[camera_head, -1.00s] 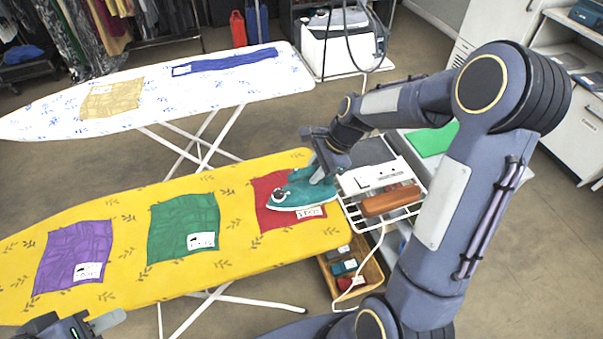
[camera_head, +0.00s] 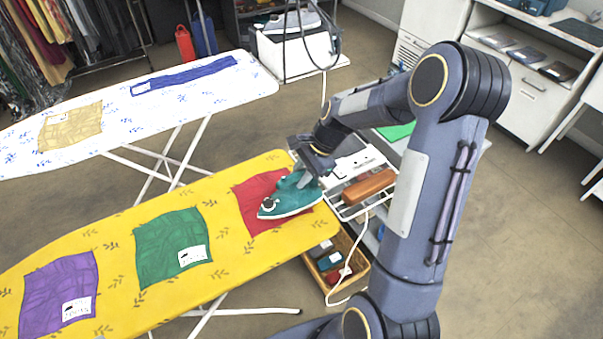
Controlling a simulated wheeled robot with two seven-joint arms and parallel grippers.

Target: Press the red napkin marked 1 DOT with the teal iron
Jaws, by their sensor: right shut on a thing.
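The red napkin (camera_head: 250,192) lies at the right end of the yellow ironing board (camera_head: 110,233). The teal iron (camera_head: 288,202) is over its right and near part, nose pointing left. I cannot tell whether its sole touches the cloth or hovers just above. My right gripper (camera_head: 312,174) is shut on the iron's handle from above. The napkin's label is hidden by the iron, so its marking cannot be read. My left gripper is out of view.
A green napkin (camera_head: 165,248) and a purple napkin (camera_head: 55,290) lie further left on the board. A wire rack with a brown block (camera_head: 368,187) adjoins its right end, above a wooden basket (camera_head: 350,262). A white ironing board (camera_head: 110,98) stands behind.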

